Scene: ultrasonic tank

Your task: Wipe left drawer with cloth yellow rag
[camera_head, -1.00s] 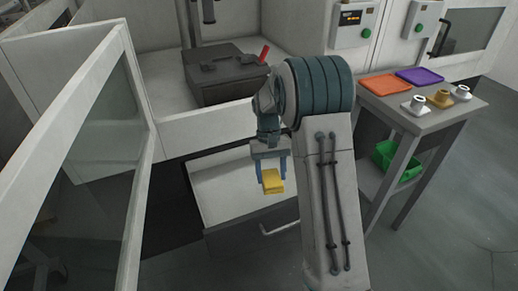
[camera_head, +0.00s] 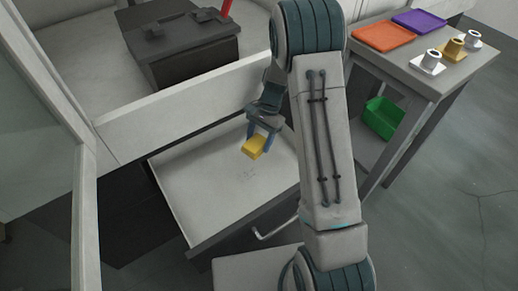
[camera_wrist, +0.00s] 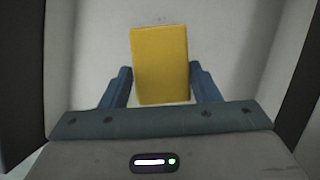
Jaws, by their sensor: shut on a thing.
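The yellow rag (camera_head: 254,147) is a small folded block in the head view; it also shows in the wrist view (camera_wrist: 160,65). My gripper (camera_head: 262,137) is shut on it, with a blue finger at each side in the wrist view (camera_wrist: 162,88). The drawer (camera_head: 200,180) is pulled open, with a pale interior and a handle at its front edge. The rag is over the drawer's inside; I cannot tell if it touches the bottom. Small faint marks (camera_head: 248,174) lie on the drawer's bottom near the rag.
A dark box (camera_head: 190,60) with a red item stands in the machine above the drawer. An open glass door (camera_head: 40,130) is at the left. A side table (camera_head: 440,75) at the right bears orange and purple trays and small fittings, with a green bin (camera_head: 383,117) below.

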